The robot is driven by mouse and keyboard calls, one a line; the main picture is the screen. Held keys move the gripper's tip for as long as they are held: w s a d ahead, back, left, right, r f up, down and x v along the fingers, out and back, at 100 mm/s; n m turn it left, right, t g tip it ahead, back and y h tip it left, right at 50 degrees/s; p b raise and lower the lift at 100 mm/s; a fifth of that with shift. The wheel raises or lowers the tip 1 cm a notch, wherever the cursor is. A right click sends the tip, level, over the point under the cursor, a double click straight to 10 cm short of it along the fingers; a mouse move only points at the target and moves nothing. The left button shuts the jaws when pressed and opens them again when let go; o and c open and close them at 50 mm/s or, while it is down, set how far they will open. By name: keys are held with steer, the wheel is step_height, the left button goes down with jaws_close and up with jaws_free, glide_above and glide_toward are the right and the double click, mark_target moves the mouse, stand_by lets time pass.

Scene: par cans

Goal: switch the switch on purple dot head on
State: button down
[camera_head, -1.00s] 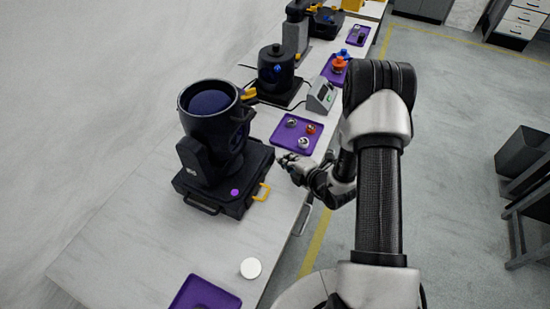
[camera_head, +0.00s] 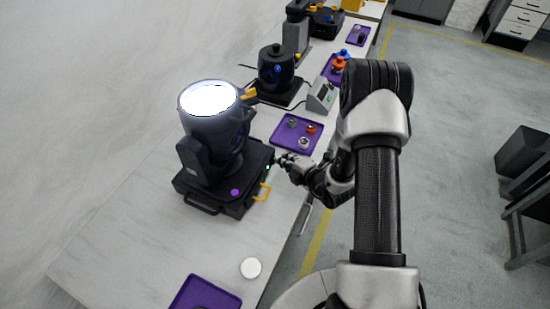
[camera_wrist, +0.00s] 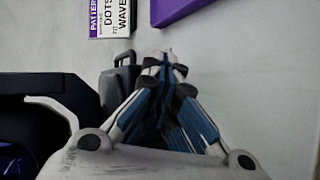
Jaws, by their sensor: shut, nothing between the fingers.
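The purple dot head (camera_head: 205,117) is a black moving-head lamp on a black base (camera_head: 218,204) with a purple dot (camera_head: 235,192) on the base. Its lens glows bright white, facing up. A small green light shows on the side of the base, near my gripper. My gripper (camera_head: 279,161) is shut and empty, its tips close beside the right side of the base; I cannot tell whether they touch it. In the wrist view my gripper (camera_wrist: 166,62) points away with its fingers together. The switch itself is too small to make out.
A purple tray (camera_head: 282,143) with several small round parts lies just beyond my gripper. A grey box with a screen (camera_head: 321,95) and another black lamp (camera_head: 276,66) stand farther along the table. A white disc (camera_head: 251,268) lies on clear table in front.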

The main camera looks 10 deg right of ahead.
steer(key=shift+s+d+f, duration=0.15)
steer(key=shift+s+d, duration=0.3)
steer(key=shift+d, duration=0.1)
steer(key=shift+s+d+f, duration=0.15)
steer(key=shift+s+d, duration=0.65)
steer(key=shift+d, duration=0.2)
steer(key=shift+s+d+f, duration=0.15)
steer(key=shift+s+d, duration=0.6)
steer(key=shift+d, duration=0.2)
